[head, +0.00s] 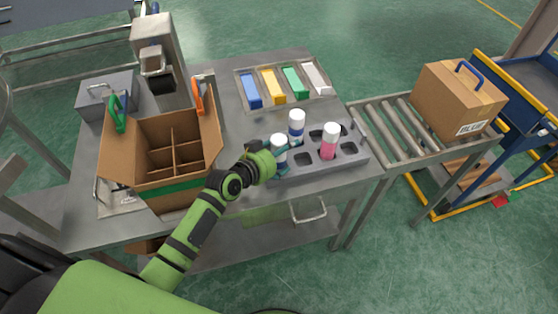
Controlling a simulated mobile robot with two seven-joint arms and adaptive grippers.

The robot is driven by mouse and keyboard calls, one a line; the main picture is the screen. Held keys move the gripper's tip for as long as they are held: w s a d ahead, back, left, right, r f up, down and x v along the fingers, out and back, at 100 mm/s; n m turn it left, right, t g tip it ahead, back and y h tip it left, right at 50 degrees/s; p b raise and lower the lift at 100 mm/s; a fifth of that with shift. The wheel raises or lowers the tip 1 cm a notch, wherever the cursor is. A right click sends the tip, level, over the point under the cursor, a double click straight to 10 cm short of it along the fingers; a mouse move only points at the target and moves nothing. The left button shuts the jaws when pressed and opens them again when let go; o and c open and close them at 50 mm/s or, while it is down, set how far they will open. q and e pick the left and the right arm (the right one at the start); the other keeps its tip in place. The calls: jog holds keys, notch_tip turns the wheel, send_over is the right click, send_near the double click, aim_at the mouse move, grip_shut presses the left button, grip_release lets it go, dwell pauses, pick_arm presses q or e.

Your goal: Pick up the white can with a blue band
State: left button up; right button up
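Two white cans with blue bands show at the left of the grey tray. The rear can (296,122) stands upright in the tray. The nearer can (279,142) is upright right at my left gripper (279,163), which has come in low from the lower left. The gripper's fingers overlap the lower part of this can and are small and partly hidden, so I cannot tell whether they are closed on it. My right gripper is out of view.
The grey tray (347,157) also holds a white can with a pink band (329,141) and has empty pockets. An open divided carton (172,192) stands left of my arm. Coloured bins (272,86) lie behind. A roller conveyor (394,131) with a closed box (458,100) is right.

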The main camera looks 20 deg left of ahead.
pick_arm(q)
jog(key=c, duration=1.8)
